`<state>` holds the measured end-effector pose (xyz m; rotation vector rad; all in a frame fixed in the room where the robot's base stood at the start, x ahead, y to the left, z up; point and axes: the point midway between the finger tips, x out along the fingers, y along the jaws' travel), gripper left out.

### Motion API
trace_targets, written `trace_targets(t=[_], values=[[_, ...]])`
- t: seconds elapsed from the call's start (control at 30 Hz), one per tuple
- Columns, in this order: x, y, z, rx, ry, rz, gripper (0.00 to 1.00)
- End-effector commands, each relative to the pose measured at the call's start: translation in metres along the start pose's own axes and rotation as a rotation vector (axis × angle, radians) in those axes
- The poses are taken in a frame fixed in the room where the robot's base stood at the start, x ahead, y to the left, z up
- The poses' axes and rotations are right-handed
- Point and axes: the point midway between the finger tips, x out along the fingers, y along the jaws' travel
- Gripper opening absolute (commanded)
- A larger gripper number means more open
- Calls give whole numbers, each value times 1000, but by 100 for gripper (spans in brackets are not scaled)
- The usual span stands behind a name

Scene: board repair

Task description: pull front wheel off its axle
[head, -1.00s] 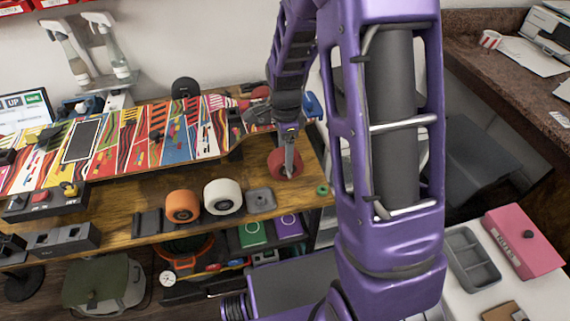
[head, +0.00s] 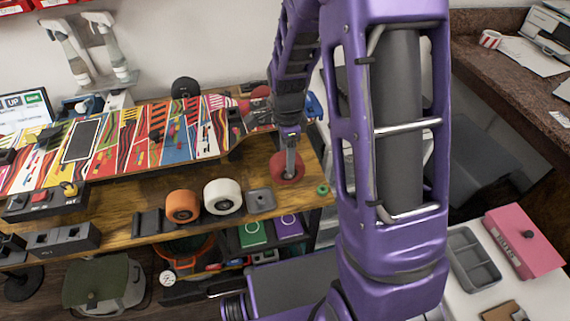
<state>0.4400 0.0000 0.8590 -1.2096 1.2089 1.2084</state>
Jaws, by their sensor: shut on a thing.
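My gripper (head: 289,168) points down at the right end of the bench and is shut on a red wheel (head: 280,172). The wheel stands at the right end of the skateboard, on its near side. Whether it is still around its axle cannot be told, as the gripper covers that spot. The skateboard (head: 190,118) lies along the bench with a multicoloured striped deck. Its right end is partly hidden behind my arm.
An orange wheel (head: 183,206), a white wheel (head: 223,196) and a grey square holder (head: 261,200) stand along the front of the wooden bench (head: 150,197). A small green ring (head: 322,189) lies right of the red wheel. Spray bottles (head: 112,50) stand behind the board.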

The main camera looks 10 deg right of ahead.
Motion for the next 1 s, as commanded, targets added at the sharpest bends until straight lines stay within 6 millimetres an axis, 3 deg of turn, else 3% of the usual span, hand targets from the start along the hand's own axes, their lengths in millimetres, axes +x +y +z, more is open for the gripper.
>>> trace_targets(t=[1.0], values=[[0, 51, 0, 0, 0, 0, 7]])
